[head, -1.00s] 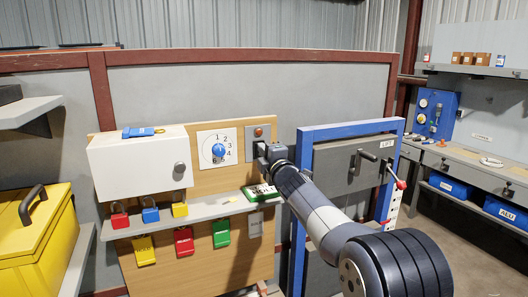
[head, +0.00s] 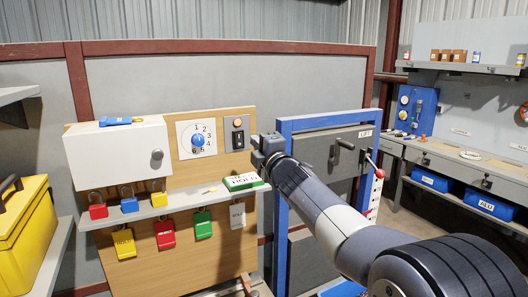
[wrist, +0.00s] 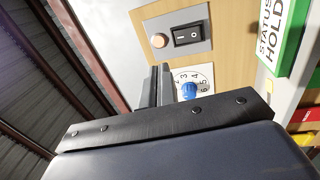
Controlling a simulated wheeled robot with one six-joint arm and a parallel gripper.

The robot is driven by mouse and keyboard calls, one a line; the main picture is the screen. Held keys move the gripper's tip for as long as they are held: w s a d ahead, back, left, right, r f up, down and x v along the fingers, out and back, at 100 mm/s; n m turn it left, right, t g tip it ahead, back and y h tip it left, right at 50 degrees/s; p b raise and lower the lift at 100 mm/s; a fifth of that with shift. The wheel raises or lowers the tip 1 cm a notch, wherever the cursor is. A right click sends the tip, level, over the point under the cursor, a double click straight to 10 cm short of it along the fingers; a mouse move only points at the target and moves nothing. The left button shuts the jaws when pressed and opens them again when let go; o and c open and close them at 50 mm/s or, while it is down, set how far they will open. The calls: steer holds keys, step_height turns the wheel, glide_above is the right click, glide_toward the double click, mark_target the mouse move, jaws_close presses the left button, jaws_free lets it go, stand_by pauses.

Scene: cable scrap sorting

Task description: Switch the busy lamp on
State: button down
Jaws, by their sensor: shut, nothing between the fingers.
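The lamp (head: 237,122) is a round button-like disc on a grey plate (head: 246,132). It looks orange in the head view and pale orange in the wrist view (wrist: 158,40). A black rocker switch (head: 238,140) sits below it on the same plate; it also shows in the wrist view (wrist: 186,35), beside the lamp. My gripper (head: 256,152) is just right of the plate, apart from the switch. In the wrist view its dark fingers (wrist: 158,86) are together and empty. The switch is uncovered in both views.
A numbered dial (head: 197,139) is left of the plate. A green-and-white STATUS HOLD block (head: 243,181) lies on the shelf (head: 180,205) below, with padlocks and coloured tags nearby. A blue frame (head: 283,200) with a grey LIFT panel stands to the right, close to my arm.

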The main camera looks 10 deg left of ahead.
steer(key=shift+s+d+r+b, duration=0.1)
steer(key=shift+s+d+b, duration=0.05)
steer(key=shift+s+d, duration=0.5)
steer(key=shift+s+d+r+b, duration=0.15)
steer(key=shift+s+d, duration=0.25)
steer(key=shift+s, duration=0.45)
steer(key=shift+w, duration=0.1)
